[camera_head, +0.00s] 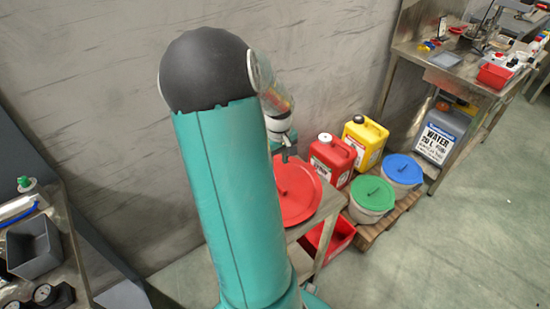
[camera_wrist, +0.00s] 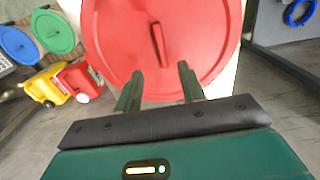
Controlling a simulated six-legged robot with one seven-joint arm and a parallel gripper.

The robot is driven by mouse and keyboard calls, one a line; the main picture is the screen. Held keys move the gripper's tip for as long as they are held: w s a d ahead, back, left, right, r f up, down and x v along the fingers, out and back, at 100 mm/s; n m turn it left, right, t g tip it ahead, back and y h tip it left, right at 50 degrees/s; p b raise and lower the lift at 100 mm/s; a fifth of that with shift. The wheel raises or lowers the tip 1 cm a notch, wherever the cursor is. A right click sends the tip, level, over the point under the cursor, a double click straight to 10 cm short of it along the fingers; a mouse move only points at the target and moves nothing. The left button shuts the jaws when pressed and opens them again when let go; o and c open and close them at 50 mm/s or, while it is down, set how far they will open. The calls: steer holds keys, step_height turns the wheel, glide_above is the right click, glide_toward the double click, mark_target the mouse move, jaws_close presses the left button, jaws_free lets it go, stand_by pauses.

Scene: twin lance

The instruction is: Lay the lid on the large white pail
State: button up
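A round red lid (camera_head: 299,192) with a bar handle lies on a small pale-topped table (camera_head: 331,204), partly hidden behind my arm. In the wrist view the lid (camera_wrist: 110,45) fills the upper middle, with its handle (camera_wrist: 158,45) pointing roughly between my fingers. My gripper (camera_wrist: 160,71) is open and empty, with its fingers apart on either side of the line of the handle. In the head view my gripper (camera_head: 287,153) is over the far part of the lid. I cannot make out an uncovered large white pail in either view.
Pails with a green lid (camera_head: 372,194) and a blue lid (camera_head: 402,169) stand on a pallet at right. Red (camera_head: 331,160) and yellow (camera_head: 364,141) canisters stand behind them. A red bin (camera_head: 338,238) is under the table. Benches stand at left and upper right; the right floor is clear.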

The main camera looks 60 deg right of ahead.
steer(key=shift+a+f, duration=0.1)
steer(key=shift+f, duration=4.55)
jaws_close()
steer(key=shift+r, duration=3)
